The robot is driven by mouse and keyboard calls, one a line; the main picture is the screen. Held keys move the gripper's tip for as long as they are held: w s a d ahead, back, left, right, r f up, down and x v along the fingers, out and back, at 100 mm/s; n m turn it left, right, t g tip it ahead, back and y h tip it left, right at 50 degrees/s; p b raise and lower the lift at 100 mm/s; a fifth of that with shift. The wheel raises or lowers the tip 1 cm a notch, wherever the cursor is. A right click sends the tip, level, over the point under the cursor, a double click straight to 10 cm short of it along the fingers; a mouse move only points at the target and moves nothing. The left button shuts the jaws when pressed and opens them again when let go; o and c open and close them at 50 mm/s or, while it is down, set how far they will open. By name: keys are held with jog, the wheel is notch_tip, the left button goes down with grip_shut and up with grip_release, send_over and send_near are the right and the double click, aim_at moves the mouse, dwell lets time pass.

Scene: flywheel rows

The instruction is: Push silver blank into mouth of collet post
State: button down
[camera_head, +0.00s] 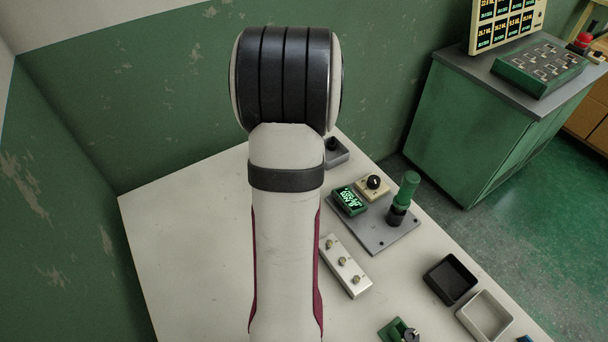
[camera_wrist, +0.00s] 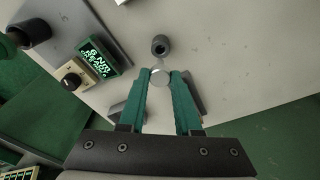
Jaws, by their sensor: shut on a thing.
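The silver blank (camera_wrist: 160,77) is a small round pale disc between the tips of my green fingers in the wrist view. My gripper (camera_wrist: 160,76) is shut on it. The collet post (camera_wrist: 160,46) is a short dark round post with an open dark mouth. It stands just beyond the fingertips, and a small gap shows between blank and post in the picture. I cannot tell the height of the blank above the table. In the head view my arm hides the gripper, the blank and the post.
A grey plate (camera_head: 378,238) carries a green-handled tool (camera_head: 408,190), a green display (camera_head: 349,200) and a black knob (camera_head: 374,181). A white block with knobs (camera_head: 345,265), a black tray (camera_head: 450,280) and a white tray (camera_head: 485,317) lie nearer. The table's left side is clear.

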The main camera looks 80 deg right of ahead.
jog(key=shift+f, duration=1.6)
jog(key=shift+f, duration=1.9)
jog(key=shift+r, duration=1.6)
jog(key=shift+f, duration=1.6)
jog(key=c, duration=0.5)
grip_release()
jog(key=r, duration=0.5)
jog(key=a+r, duration=0.1)
jog(key=r, duration=0.4)
jog(key=a+r, duration=0.1)
jog(key=r, duration=0.4)
jog(key=shift+s+r, duration=0.2)
jog(key=shift+r, duration=0.15)
